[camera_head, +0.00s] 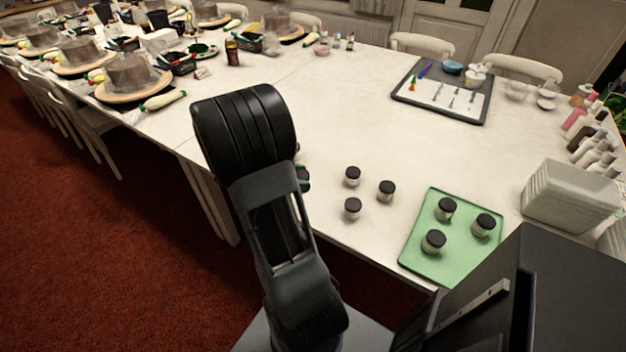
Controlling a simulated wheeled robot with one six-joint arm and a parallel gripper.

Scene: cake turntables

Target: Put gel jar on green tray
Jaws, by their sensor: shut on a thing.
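Three small gel jars with black lids stand on the white table left of the tray: one at the back (352,176), one at the right (386,191) and one at the front (352,208). The green tray (417,258) lies at the table's front edge and holds three more jars (445,208), (482,224), (433,241). My gripper (303,180) is mostly hidden behind my arm, left of the loose jars. It is shut on a gel jar, of which little or nothing shows.
A grey tray with a white sheet and small tools (484,110) lies at the back. A stack of pale containers (570,196) and several bottles (583,122) stand at the right. Turntables (133,84) line the left. The table between the loose jars and the grey tray is clear.

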